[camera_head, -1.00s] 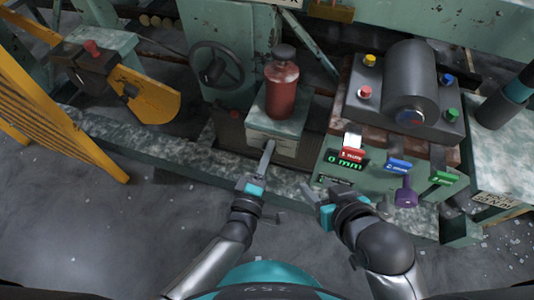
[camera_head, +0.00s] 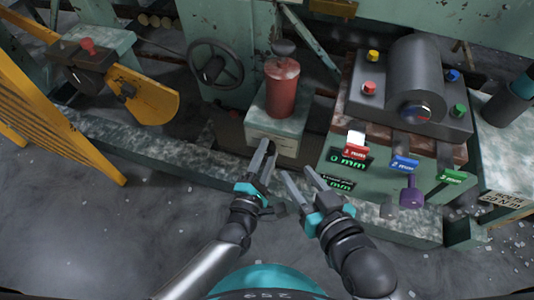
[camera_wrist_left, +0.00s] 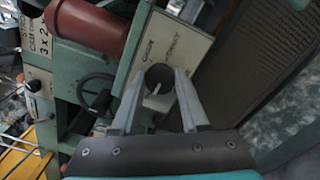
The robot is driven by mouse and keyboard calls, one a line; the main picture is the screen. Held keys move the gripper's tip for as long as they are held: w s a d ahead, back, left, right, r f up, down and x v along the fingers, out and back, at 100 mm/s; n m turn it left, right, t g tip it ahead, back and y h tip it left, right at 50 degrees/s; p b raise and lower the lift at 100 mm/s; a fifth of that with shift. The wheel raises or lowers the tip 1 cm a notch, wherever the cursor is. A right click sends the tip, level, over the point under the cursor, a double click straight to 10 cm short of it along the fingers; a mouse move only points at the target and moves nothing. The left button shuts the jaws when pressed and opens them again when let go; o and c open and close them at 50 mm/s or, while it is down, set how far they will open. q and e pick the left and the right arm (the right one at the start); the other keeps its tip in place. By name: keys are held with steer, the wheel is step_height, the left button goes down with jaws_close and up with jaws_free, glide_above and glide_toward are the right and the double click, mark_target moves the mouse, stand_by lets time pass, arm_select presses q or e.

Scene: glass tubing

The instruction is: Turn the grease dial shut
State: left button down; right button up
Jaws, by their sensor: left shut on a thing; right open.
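The grease dial (camera_wrist_left: 159,77) is a dark round knob with a pale pointer line. It sits on a cream panel (camera_wrist_left: 165,45) with handwritten-style lettering, in the left wrist view. My left gripper (camera_wrist_left: 160,84) has its two grey fingers on either side of the dial, shut on it. In the head view my left gripper (camera_head: 266,148) reaches the front of the box under the red cylinder (camera_head: 281,90), where the fingers partly hide the dial (camera_head: 271,144). My right gripper (camera_head: 297,173) is open and empty, just right of and below the left one.
Right of the grippers is a green panel with red (camera_head: 355,150), blue (camera_head: 404,163) and green (camera_head: 451,176) tabs and a purple knob (camera_head: 410,195). A black handwheel (camera_head: 215,65) stands left of the red cylinder. A stone-like ledge (camera_head: 130,142) runs along the front.

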steer(key=shift+a, duration=0.1)
stand_by(0.4)
arm_select(q)
steer(key=shift+c, duration=2.1)
jaws_free()
steer(key=shift+s+a, duration=0.15)
steer(key=shift+s, duration=0.35)
steer(key=p+v, duration=0.3)
steer(key=v, duration=1.1)
steer(key=shift+p, duration=0.4)
arm_select(e)
steer(key=s+d+g+h, duration=0.3)
steer(key=s+d+g, duration=0.1)
steer(key=d+g, duration=0.2)
steer(key=shift+s+d+f+h, duration=0.25)
steer(key=shift+d+f+h, duration=0.15)
steer(key=shift+d, duration=0.45)
arm_select(q)
steer(key=shift+s, duration=0.1)
